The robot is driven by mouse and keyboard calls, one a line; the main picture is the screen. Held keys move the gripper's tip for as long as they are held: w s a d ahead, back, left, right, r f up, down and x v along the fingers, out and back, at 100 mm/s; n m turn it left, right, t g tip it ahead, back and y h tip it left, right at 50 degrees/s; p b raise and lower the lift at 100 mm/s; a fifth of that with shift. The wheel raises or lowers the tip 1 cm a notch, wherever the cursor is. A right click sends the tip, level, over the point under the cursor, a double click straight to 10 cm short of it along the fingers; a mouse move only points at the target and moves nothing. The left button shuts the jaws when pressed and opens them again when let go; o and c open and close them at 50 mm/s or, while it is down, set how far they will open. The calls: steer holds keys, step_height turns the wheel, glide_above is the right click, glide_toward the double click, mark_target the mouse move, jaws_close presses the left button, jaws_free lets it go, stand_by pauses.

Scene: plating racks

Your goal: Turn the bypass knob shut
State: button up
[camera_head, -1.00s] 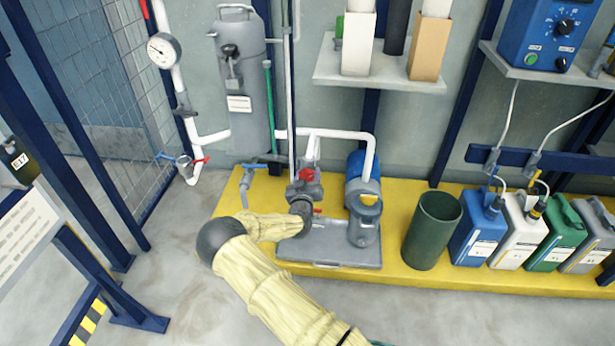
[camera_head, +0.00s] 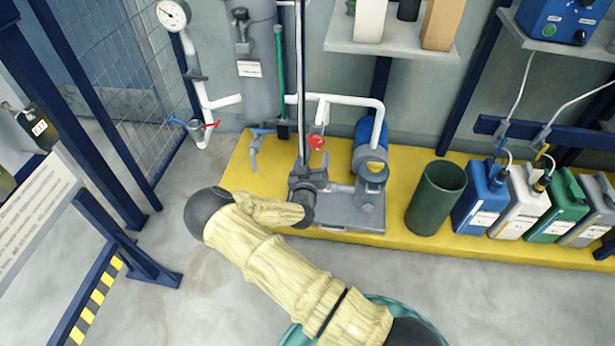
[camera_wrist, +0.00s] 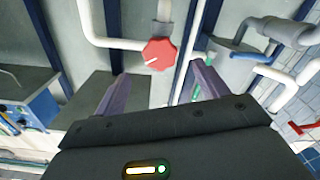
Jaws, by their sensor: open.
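The red bypass knob (camera_head: 316,142) sits on the white piping above the grey pump plate. In the wrist view the red, scalloped knob (camera_wrist: 160,52) has a white mark on its face, pointing toward the lower left. My gripper (camera_head: 312,170) is in front of and below the knob in the head view, partly hidden by my wrist. In the wrist view my gripper (camera_wrist: 162,74) is open. Its two purple-grey fingers stand on either side of the knob in the picture, with the knob apparently beyond the tips. Nothing is between the fingers.
A blue pump (camera_head: 368,150) stands right of the knob, and a dark green bin (camera_head: 436,198) farther right. Several canisters line the yellow platform (camera_head: 560,250). A grey tank (camera_head: 252,90) and a red-handled valve (camera_head: 212,125) are to the left.

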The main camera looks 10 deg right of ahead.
steer(key=p+v, duration=0.2)
steer(key=v, duration=0.6)
steer(key=shift+s, duration=0.3)
steer(key=s+d+r+g+y+p, duration=0.1)
steer(key=s+d+r+g+y, duration=0.1)
steer(key=s+r+g, duration=0.5)
steer(key=s+d+r+g+y+p, duration=0.2)
steer(key=s+r+g, duration=0.5)
steer(key=s+r, duration=0.9)
steer(key=shift+d+g+y, duration=0.3)
steer(key=shift+d+y, duration=0.45)
steer(key=shift+y, duration=0.05)
